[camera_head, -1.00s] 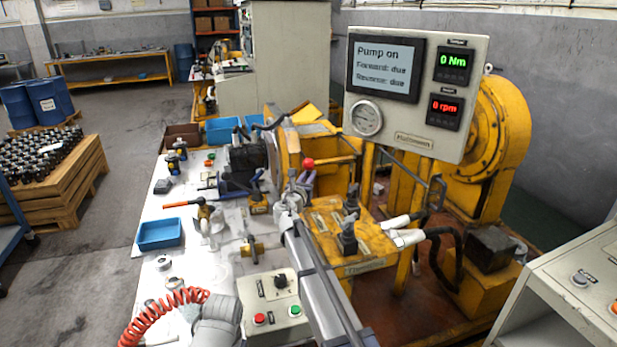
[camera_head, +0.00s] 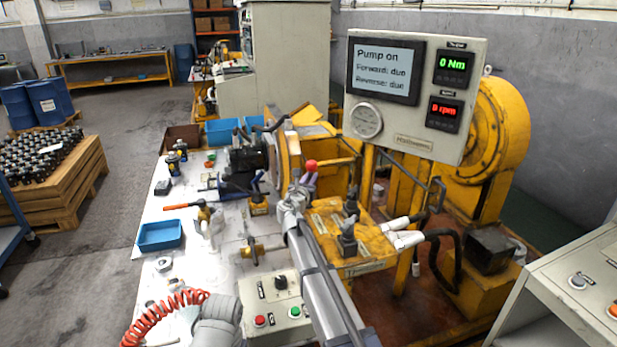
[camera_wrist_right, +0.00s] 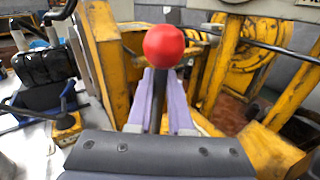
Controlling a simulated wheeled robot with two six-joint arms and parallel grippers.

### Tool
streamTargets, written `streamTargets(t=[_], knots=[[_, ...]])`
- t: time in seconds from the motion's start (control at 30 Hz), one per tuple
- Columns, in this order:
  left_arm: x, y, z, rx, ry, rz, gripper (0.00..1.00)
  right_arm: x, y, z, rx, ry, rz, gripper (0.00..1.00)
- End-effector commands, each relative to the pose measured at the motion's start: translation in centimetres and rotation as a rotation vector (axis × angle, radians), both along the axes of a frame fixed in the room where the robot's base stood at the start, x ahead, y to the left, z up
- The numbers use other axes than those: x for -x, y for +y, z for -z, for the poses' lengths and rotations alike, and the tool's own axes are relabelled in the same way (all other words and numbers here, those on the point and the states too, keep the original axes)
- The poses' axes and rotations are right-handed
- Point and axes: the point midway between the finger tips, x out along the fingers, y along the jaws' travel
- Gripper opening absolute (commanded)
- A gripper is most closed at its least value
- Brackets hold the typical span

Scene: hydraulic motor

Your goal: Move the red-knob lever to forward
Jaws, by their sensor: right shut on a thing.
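The red knob (camera_head: 311,165) of the lever shows just beyond my right gripper (camera_head: 302,186) in the head view. In the right wrist view the red knob (camera_wrist_right: 164,46) stands above the purple fingers of my right gripper (camera_wrist_right: 160,100). The fingers are shut on the dark lever shaft below the knob. The lever's base is hidden behind my gripper and arm. The display (camera_head: 385,70) reads "Pump on", "Forward: due" and "Reverse: due", with 0 Nm and 0 rpm beside it. My left gripper is not in view.
A yellow valve block (camera_head: 365,255) with dark levers and white-ended hoses sits right of my arm. A control box (camera_head: 270,303) with red and green buttons stands at the bench front. A blue tray (camera_head: 160,236) and tools lie on the white bench at left.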

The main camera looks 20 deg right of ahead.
Motion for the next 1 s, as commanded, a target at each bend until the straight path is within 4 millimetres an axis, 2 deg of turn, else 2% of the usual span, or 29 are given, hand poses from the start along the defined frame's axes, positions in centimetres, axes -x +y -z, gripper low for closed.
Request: streamTargets(t=[0.03,0.1,0.33,0.53,0.83,0.87,1.0], knots=[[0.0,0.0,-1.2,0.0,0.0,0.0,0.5,0.1,-0.9,-0.6,-0.05,0.002,0.005,0.0],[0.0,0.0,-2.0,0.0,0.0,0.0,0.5,0.0,-1.9,-0.4,-0.123,0.004,0.006,0.0],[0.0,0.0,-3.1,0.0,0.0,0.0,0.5,-0.1,-4.2,0.6,-0.313,0.011,0.005,0.0],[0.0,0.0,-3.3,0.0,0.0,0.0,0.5,-0.1,-4.9,1.1,-0.38,0.013,0.004,0.0],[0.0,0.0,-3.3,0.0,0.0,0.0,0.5,-0.1,-4.9,1.3,-0.386,0.013,0.005,0.0],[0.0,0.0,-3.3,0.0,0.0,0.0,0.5,-0.1,-4.9,1.3,-0.386,0.013,0.006,0.19],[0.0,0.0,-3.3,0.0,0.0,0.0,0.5,-0.1,-4.9,1.2,-0.385,0.013,0.005,0.35]])
